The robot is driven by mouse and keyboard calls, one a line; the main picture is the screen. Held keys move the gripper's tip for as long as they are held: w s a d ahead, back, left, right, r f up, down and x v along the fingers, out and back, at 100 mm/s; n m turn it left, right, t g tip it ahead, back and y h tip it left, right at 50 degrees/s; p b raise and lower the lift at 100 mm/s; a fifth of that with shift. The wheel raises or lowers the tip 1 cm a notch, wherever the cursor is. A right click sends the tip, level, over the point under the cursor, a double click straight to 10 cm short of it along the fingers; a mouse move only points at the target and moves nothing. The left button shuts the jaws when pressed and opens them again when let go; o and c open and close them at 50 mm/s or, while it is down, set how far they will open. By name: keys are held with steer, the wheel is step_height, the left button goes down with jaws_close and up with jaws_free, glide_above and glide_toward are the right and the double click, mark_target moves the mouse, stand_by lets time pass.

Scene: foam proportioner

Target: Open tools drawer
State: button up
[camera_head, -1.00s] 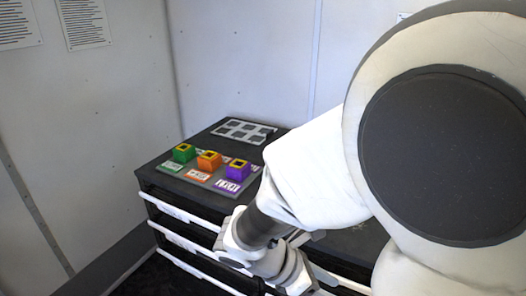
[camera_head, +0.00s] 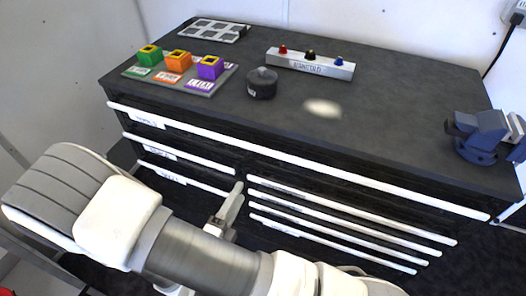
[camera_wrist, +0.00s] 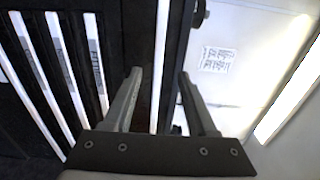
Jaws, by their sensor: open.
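A black cabinet has drawers with long white handles. The wide top drawer handle (camera_head: 300,161) spans the front; two shorter drawers (camera_head: 178,153) lie below at left and a stack of narrow ones (camera_head: 340,213) at right. Their labels are too small to read in the head view, so I cannot tell which is the tools drawer. My gripper (camera_head: 230,203) is in front of the cabinet, below the top handle, near the gap between the lower columns. In the wrist view my gripper (camera_wrist: 160,76) is open, with a white handle strip (camera_wrist: 162,60) showing between its fingers; contact is unclear.
On the cabinet top are green (camera_head: 149,55), orange (camera_head: 178,61) and purple (camera_head: 210,67) blocks, a dark round container (camera_head: 262,84), a manifold with coloured knobs (camera_head: 310,64) and a blue vise (camera_head: 484,134). A wall closes off the back.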

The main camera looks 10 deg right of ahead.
mark_target(262, 152)
steer(key=b+x, duration=0.1)
steer(key=x, duration=1.6)
steer(key=shift+w+d, duration=0.1)
steer(key=shift+w, duration=0.1)
jaws_close()
stand_by(0.7)
